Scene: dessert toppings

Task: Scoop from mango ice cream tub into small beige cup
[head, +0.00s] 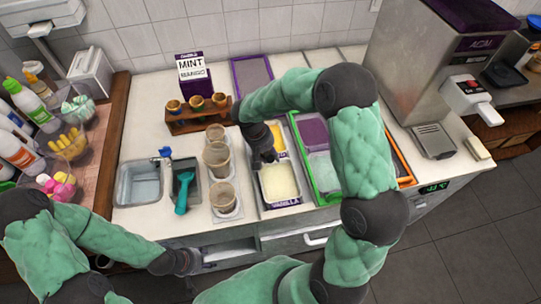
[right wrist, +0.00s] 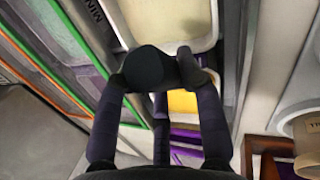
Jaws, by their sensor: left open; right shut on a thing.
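The mango tub (head: 279,137) is the yellow one, partly hidden by my right gripper; its yellow also shows in the right wrist view (right wrist: 183,102). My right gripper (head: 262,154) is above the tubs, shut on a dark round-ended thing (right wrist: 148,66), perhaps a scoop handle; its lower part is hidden. Beige cups stand in a column left of the tubs: a far one (head: 215,132) that looks smallest, a middle one (head: 217,160) and a near one (head: 222,198). Whether the far cup is empty is unclear. My left gripper (head: 186,264) is open by the counter's front edge, apart from the cups.
A cream-coloured vanilla tub (head: 278,183) sits nearer than the mango tub. A green-edged tub (head: 322,173) is to the right. A turquoise scoop (head: 183,193) rests in a dark holder beside the sink (head: 139,183). A wooden rack (head: 199,119) stands behind the cups.

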